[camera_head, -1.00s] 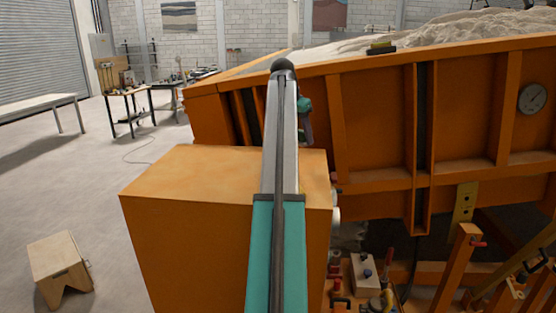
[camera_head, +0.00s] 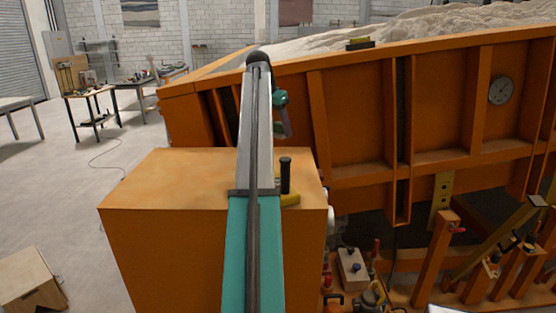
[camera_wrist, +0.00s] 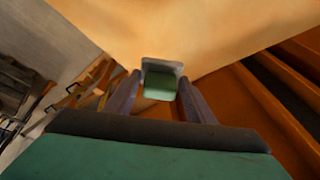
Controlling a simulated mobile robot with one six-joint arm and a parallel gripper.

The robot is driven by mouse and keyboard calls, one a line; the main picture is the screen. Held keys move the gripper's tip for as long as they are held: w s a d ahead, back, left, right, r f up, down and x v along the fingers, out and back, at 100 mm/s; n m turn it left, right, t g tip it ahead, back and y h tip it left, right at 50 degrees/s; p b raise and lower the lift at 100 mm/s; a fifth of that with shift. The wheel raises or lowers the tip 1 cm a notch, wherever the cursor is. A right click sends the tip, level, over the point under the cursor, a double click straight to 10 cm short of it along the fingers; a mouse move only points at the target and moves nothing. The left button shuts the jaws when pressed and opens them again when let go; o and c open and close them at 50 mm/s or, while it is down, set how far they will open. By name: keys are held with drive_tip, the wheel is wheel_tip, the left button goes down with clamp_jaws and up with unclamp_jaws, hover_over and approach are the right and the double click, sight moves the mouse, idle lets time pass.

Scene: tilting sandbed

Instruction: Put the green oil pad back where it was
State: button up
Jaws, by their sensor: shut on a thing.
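The green oil pad (camera_wrist: 162,88), a small green block with a paler upper side, sits between the two dark fingers of my gripper (camera_wrist: 160,80) in the wrist view. My gripper is shut on it. In that view an orange-tan surface fills the space beyond the pad; I cannot tell how far away it is. In the head view my arm reaches forward over an orange box, and teal parts of my wrist show at its far end. The pad cannot be made out there.
The orange box (camera_head: 160,235) stands in front, with a yellow block with a black post (camera_head: 286,180) on top.

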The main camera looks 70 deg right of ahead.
sight(277, 134)
wheel_tip(277, 134, down, 5)
drive_tip(key=shift+a+r+p, duration=0.1)
drive_tip(key=shift+p, duration=1.05)
drive_tip(key=shift+f, duration=0.65)
drive_tip(key=shift+f+p, duration=0.6)
drive_tip(key=shift+f, duration=0.2)
drive_tip(key=shift+f+p, duration=0.35)
drive_tip(key=shift+f, duration=0.7)
drive_tip(key=shift+f, duration=0.15)
drive_tip(key=o, duration=1)
